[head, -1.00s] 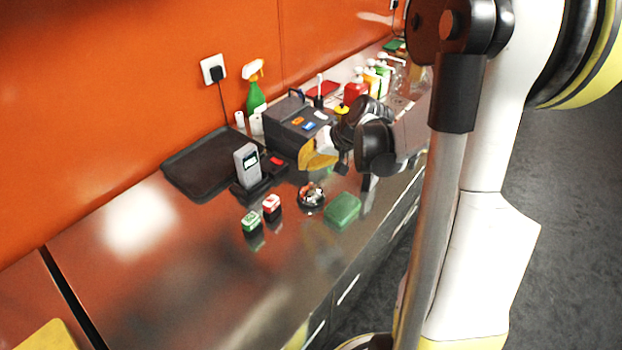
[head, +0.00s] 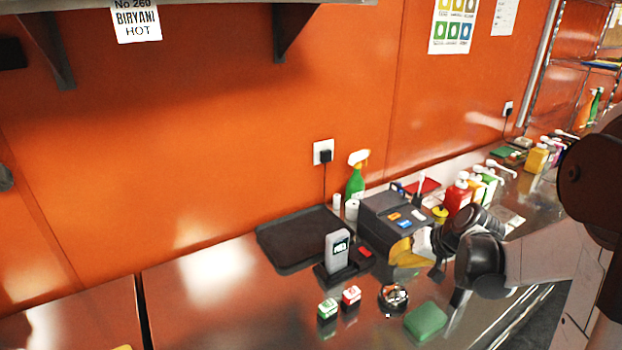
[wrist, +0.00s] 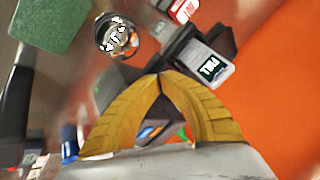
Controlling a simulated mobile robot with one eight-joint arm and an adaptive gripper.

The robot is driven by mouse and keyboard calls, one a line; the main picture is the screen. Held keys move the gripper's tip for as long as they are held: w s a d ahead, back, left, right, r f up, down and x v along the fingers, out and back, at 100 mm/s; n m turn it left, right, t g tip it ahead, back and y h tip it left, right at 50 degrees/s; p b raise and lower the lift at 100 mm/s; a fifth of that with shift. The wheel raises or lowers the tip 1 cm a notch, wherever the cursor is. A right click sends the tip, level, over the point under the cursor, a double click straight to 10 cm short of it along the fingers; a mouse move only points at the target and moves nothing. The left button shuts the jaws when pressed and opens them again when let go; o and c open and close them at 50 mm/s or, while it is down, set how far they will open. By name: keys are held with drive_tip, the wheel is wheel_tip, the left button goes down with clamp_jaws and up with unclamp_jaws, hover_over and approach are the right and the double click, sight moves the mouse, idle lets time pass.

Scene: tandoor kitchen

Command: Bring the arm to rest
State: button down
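My arm comes in from the right in the head view, bent low over the steel counter (head: 220,290). My gripper (head: 401,251) points left, in front of a dark box-shaped machine (head: 385,215). In the wrist view, the two yellow ribbed fingers of my gripper (wrist: 160,76) meet at their tips. Nothing shows held between the tips. Whether the gripper touches the machine cannot be told.
A black tray (head: 290,240), a spray bottle (head: 356,177) and several pump bottles stand behind. The counter's left part is clear.

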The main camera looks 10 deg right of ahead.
drive_tip(key=s+a+r+n+h+b, duration=0.1)
drive_tip(key=s+a+r+n, duration=0.1)
drive_tip(key=s+a+r, duration=0.2)
drive_tip(key=s+a+r+n+h, duration=0.1)
drive_tip(key=s+a+r, duration=0.3)
drive_tip(key=s+a, duration=0.6)
drive_tip(key=shift+s+a+n+h+b, duration=0.4)
drive_tip(key=shift+s+h, duration=0.2)
drive_tip(key=shift+s, duration=1.7)
